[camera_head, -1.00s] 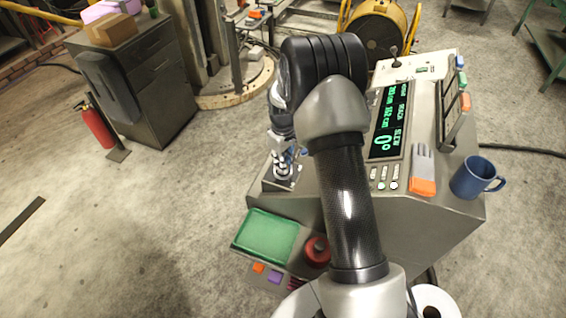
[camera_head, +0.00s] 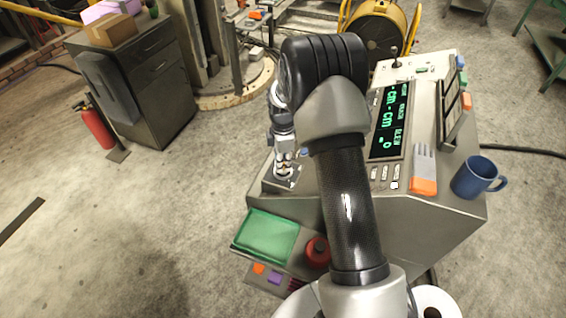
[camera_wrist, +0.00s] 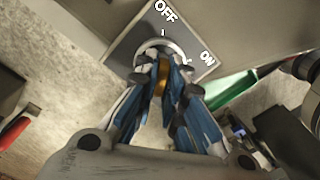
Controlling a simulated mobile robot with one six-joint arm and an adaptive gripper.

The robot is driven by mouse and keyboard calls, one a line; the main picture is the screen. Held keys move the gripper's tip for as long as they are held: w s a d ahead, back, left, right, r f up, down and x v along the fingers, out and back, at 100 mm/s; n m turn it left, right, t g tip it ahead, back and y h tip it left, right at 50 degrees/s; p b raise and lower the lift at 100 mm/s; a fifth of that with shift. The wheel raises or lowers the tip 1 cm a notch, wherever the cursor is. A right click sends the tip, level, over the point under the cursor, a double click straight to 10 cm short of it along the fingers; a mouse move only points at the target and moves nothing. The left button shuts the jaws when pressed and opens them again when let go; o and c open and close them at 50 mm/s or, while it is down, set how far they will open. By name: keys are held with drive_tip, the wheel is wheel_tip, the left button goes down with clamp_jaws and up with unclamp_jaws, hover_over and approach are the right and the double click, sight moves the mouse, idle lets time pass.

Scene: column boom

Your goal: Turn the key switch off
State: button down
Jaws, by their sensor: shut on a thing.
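The key switch has a square dark plate (camera_wrist: 190,50) with white OFF and ON labels and a round metal collar. A brass key (camera_wrist: 162,78) stands in it, its edge roughly in line with the mark by OFF. My gripper (camera_wrist: 164,82), with blue finger pads, is shut on the key. The fingers hide part of the key and collar. In the head view my gripper (camera_head: 285,168) is over the switch at the console's left edge, and my arm hides much of it.
A green tray (camera_head: 266,236) and red round object (camera_head: 317,251) are below the switch.

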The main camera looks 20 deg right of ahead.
drive_tip(key=shift+n, duration=1.3)
drive_tip(key=c, duration=1.7)
unclamp_jaws()
wheel_tip(320, 180, up, 12)
drive_tip(key=shift+r, duration=0.1)
